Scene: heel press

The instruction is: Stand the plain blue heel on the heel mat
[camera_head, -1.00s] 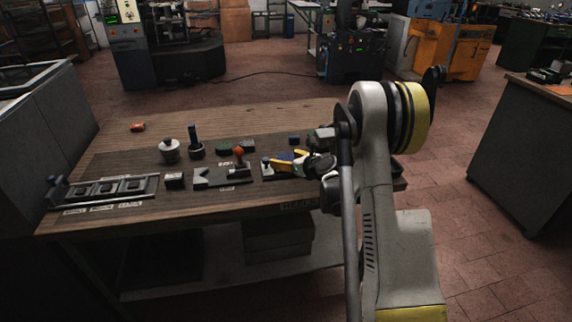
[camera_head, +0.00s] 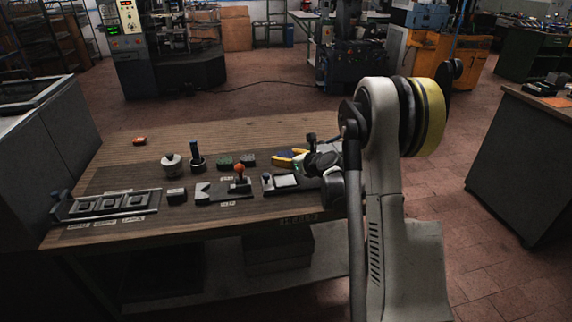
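My gripper (camera_head: 291,158) is small in view, over the right part of the bench beyond the pale-topped fixture. Yellow parts at its end lie against a small blue shape (camera_head: 282,157). I cannot tell whether this blue shape is the plain blue heel, or whether the fingers are closed on it. My wrist and arm hide the bench to the right. Faint lettering, apparently "HEELS", is on the front of the bench below the fixture. I cannot make out a separate heel mat; part of that area is behind my arm.
The back left is mostly clear.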

